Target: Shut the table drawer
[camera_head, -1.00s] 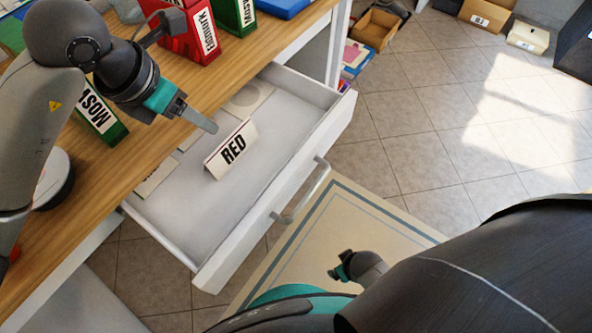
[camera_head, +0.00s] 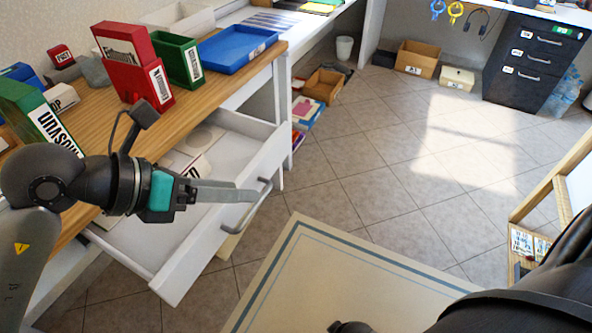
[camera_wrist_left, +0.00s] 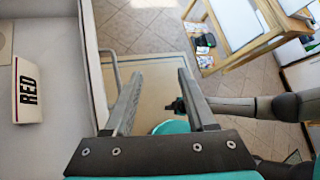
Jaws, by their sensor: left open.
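The white table drawer (camera_head: 192,256) stands pulled out from under the wooden table (camera_head: 186,109). Its curved metal bar handle (camera_head: 254,208) is on the front panel, and it also shows at the left of the left wrist view (camera_wrist_left: 115,75). A RED label card (camera_wrist_left: 28,90) lies inside the drawer. My left gripper (camera_head: 245,196) is open and empty, with its fingers over the drawer front near the handle. In the left wrist view its two fingers (camera_wrist_left: 160,78) are apart, beyond the drawer front. My right gripper (camera_wrist_left: 178,105) is small there, and its jaws are unclear.
Red (camera_head: 134,62) and green (camera_head: 181,56) boxes and a blue tray (camera_head: 238,48) stand on the table. Cardboard boxes (camera_head: 324,86) are on the floor at the back. A pale mat (camera_head: 340,275) lies before the drawer. The tiled floor beyond is clear.

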